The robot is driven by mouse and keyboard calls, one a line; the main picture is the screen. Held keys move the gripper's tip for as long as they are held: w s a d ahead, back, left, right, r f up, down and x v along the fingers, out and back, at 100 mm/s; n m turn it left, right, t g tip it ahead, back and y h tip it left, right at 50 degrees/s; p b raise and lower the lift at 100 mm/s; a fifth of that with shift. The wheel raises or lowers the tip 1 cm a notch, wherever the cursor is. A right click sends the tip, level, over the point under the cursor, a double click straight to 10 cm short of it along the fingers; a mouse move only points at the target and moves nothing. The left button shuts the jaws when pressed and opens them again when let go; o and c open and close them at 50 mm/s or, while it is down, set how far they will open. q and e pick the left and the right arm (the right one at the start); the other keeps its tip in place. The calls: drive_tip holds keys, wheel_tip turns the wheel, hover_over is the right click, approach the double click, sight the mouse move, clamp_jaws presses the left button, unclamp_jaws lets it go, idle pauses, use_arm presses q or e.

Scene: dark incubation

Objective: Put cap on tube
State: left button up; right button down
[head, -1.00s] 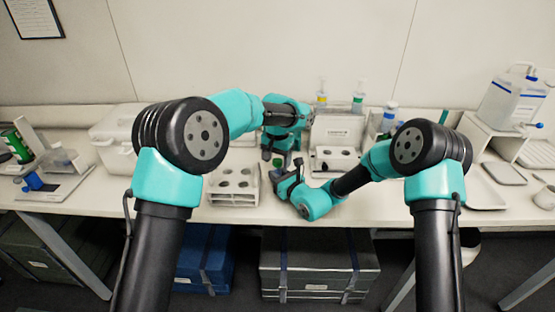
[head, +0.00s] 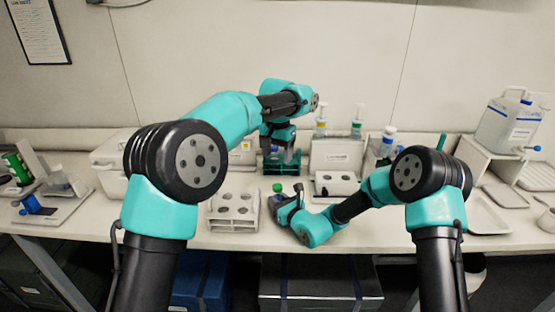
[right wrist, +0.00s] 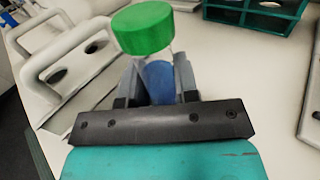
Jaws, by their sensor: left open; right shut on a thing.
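A clear tube (right wrist: 160,78) with blue contents stands roughly upright in my right gripper (right wrist: 155,85), which is shut on it. A green screw cap (right wrist: 147,27) sits on the tube's top in the right wrist view.
A white rack with holes (head: 234,211) stands left of the tube. A green rack (right wrist: 258,12) is behind it, under my left gripper. A white holder (head: 337,184) is at the back right. Dispenser bottles (head: 357,122) stand farther back.

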drive_tip(key=c, duration=0.8)
unclamp_jaws()
drive_tip(key=v, duration=1.7)
drive_tip(key=shift+s+d, duration=0.15)
